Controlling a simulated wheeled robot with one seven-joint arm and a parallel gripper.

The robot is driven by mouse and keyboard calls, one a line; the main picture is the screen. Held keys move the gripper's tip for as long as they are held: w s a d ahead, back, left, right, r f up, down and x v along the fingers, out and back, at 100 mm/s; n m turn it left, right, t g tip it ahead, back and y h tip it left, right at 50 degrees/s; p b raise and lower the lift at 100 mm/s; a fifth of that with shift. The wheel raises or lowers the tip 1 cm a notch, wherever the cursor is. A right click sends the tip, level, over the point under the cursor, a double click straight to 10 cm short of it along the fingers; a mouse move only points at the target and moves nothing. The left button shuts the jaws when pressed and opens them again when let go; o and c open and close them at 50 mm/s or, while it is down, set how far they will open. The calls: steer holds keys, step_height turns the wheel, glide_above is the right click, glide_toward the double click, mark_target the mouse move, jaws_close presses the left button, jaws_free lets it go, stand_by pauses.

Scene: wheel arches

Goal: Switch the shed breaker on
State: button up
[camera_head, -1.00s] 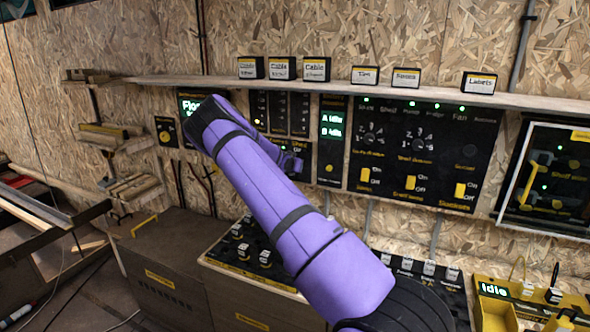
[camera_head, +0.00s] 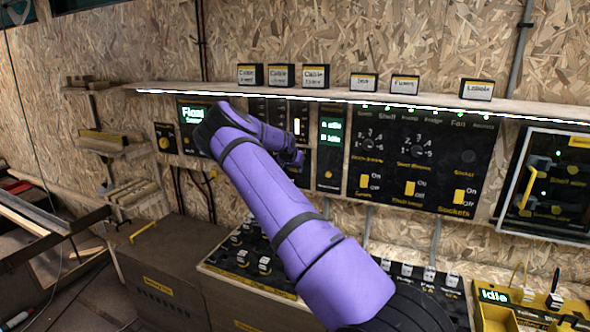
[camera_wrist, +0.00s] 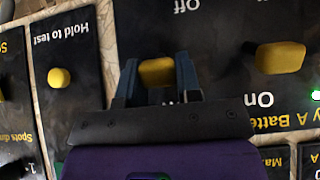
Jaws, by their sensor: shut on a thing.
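In the wrist view a small yellow lever (camera_wrist: 157,72) sits between the two fingers of my gripper (camera_wrist: 160,82), which is shut on it. The word Off is printed above the levers in that view and On below, upside down. The held lever's own label is hidden behind my gripper. In the head view my gripper (camera_head: 292,158) is against the dark breaker panel (camera_head: 275,112), and my purple forearm covers the panel's lower left. A small lit yellow-white bar (camera_head: 297,126) shows above my gripper.
In the wrist view another yellow lever (camera_wrist: 280,57) is to the right, beside Battery A lettering. A round yellow Hold to test button (camera_wrist: 59,77) is to the left. A shelf (camera_head: 420,98) with label boxes runs above the panels. A switch panel (camera_head: 415,160) is further right.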

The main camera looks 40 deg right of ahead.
stand_by(0.3)
steer(key=o, duration=0.9)
steer(key=v, duration=1)
steer(key=shift+a+r, duration=0.25)
steer(key=shift+r, duration=0.05)
steer(key=shift+s+a, duration=0.1)
